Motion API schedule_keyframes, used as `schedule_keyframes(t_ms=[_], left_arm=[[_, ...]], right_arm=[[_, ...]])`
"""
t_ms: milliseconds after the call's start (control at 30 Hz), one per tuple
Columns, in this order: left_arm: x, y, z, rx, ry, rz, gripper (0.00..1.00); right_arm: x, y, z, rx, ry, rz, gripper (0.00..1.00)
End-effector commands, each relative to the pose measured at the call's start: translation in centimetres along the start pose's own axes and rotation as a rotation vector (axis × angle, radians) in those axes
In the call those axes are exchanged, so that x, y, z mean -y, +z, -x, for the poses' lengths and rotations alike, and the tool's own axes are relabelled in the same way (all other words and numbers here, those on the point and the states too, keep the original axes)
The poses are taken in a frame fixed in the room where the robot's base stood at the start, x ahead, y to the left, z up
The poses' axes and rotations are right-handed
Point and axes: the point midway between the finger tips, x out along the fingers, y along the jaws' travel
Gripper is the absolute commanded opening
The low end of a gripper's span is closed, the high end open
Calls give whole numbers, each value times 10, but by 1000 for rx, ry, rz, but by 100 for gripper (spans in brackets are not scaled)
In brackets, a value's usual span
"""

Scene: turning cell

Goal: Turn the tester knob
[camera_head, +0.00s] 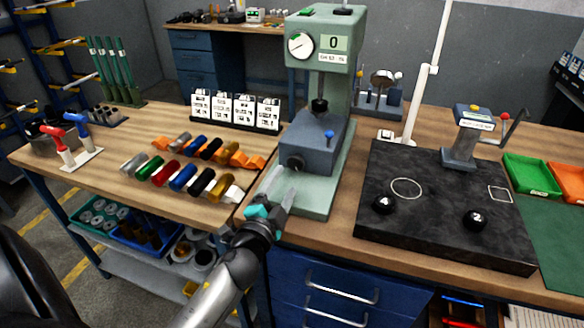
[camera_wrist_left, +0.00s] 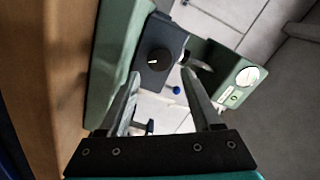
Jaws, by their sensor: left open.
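The tester (camera_head: 326,110) is a green machine with a dial gauge, a display reading 0 and a grey lower block, standing mid-bench. Its knob (camera_head: 295,163) is round and black, on the front of the grey block. In the left wrist view the knob (camera_wrist_left: 159,61) carries a white mark and lies ahead of the fingers, roughly between their lines. My left gripper (camera_head: 279,186) is open and empty, just in front of and below the knob, apart from it as far as I can see. The right gripper is in neither view.
A black stone plate (camera_head: 440,240) with two black numbered knobs lies to the right. Several coloured cylinders (camera_head: 181,177) lie in rows to the left, before white label cards (camera_head: 235,109). A blue-handled lever (camera_head: 328,138) stands on the tester's block. Green and orange trays (camera_head: 531,177) are far right.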

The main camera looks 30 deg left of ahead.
Motion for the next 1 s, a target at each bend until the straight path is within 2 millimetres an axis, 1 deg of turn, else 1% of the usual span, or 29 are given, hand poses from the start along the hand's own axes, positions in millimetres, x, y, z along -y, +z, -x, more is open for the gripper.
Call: schedule_keyframes(t_ms=[33,200,400,600,833,867,1000], left_arm=[[1,-1,-10,-2,-2,-2,65],[1,0,-35,0,-2,-1,65],[0,0,-55,1,-1,-1,65],[0,0,-62,1,0,-1,65],[0,0,-62,1,0,-1,65],[0,0,-62,1,0,-1,64],[0,0,-62,1,0,-1,48]], right_arm=[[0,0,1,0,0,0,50],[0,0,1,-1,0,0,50],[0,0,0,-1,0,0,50],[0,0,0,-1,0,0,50],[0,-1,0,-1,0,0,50],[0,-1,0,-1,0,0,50],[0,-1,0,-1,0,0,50]])
